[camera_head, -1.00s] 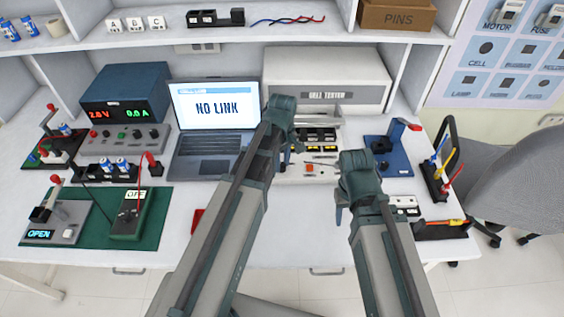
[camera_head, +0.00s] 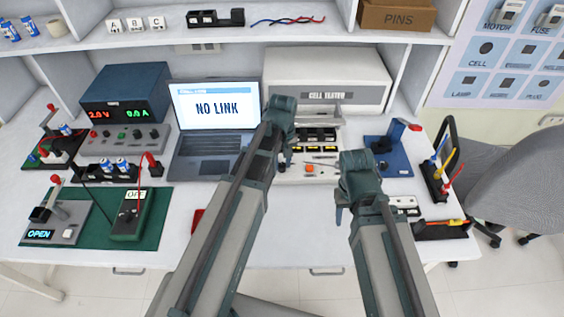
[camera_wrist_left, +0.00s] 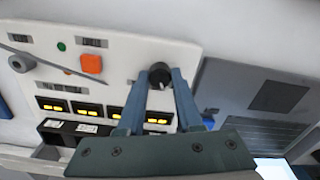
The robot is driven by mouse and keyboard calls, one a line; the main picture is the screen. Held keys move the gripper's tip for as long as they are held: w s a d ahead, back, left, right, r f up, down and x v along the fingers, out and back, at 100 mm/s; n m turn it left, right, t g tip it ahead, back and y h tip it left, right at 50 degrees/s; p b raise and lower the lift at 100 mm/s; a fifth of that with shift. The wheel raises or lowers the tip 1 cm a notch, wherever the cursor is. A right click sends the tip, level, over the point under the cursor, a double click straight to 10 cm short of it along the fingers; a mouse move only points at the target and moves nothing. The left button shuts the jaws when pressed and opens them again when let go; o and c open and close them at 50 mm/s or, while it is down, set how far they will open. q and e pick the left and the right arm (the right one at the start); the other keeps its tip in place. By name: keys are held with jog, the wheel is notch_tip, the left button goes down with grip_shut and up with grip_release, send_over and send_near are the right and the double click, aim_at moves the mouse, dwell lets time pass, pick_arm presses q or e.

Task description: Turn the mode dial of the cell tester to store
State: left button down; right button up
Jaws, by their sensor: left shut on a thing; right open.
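The cell tester (camera_head: 325,82) is a white box at the back with a sloping front panel (camera_head: 290,179). Its mode dial (camera_wrist_left: 159,72) is a small round black knob on that panel, seen in the left wrist view with a pale mark on its lower side. My left gripper (camera_wrist_left: 162,78) has its two blue fingers closed on either side of the dial. In the head view my left gripper (camera_head: 285,164) is over the panel's left part and hides the dial. The labels by the dial are too small to read. My right gripper (camera_head: 340,207) is open and empty, in front of the panel's right side.
An orange button (camera_wrist_left: 91,64), a green light (camera_wrist_left: 62,46) and several lit yellow windows (camera_wrist_left: 55,106) are on the panel. The laptop (camera_head: 212,115) stands left of the tester and reads NO LINK. A blue fixture (camera_head: 392,160) stands right of the panel.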

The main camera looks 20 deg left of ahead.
pick_arm(q)
jog(key=m, duration=1.1)
jog(key=shift+m, duration=1.8)
jog(key=c, duration=0.6)
grip_release()
jog(key=shift+r, duration=0.15)
pick_arm(e)
jog(key=shift+r, duration=0.1)
